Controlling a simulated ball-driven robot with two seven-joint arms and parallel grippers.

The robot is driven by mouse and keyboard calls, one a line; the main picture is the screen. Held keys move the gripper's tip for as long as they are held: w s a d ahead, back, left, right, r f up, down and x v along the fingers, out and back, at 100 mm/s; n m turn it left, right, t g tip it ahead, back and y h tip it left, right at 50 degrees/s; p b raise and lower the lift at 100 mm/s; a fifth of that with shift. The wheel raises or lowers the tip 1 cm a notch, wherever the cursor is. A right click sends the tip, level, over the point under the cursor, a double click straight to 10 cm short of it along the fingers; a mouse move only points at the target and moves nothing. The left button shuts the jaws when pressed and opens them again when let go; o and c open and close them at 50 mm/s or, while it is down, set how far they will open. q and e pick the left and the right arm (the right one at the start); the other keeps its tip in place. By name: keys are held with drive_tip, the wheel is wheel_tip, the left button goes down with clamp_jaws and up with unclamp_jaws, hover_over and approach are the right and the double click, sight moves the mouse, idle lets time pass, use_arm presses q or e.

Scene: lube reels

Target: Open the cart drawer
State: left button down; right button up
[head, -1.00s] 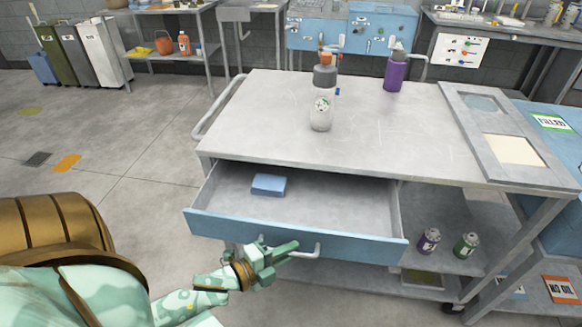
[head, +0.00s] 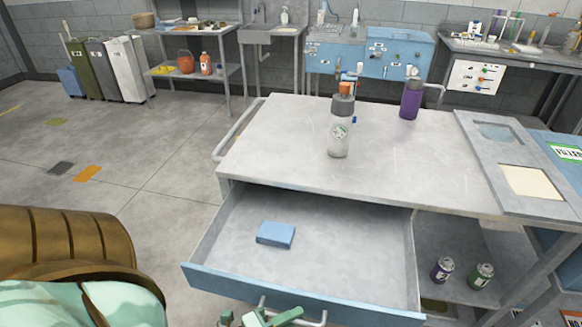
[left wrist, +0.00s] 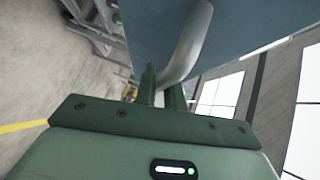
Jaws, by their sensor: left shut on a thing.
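The cart drawer (head: 300,294) has a blue front and is pulled well out of the cart (head: 385,170). A blue block (head: 276,234) lies inside it on the grey bottom. My left gripper (head: 262,318) is at the drawer's grey bar handle (head: 323,318), at the bottom edge of the head view. In the left wrist view the green fingers (left wrist: 162,92) are shut on the handle (left wrist: 188,45), with the drawer front behind it. The fingertips are partly hidden by the handle. My right gripper is not in view.
Two small cans (head: 442,269) (head: 481,275) sit on the lower shelf. Open floor (head: 120,160) lies to the left.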

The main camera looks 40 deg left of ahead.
use_arm(q)
drive_tip(key=c, duration=1.8)
unclamp_jaws()
drive_tip(key=shift+o, duration=0.2)
drive_tip(key=p+v, duration=0.1)
drive_tip(key=v, duration=1.5)
drive_tip(key=shift+s, duration=0.15)
drive_tip(key=shift+a, duration=0.1)
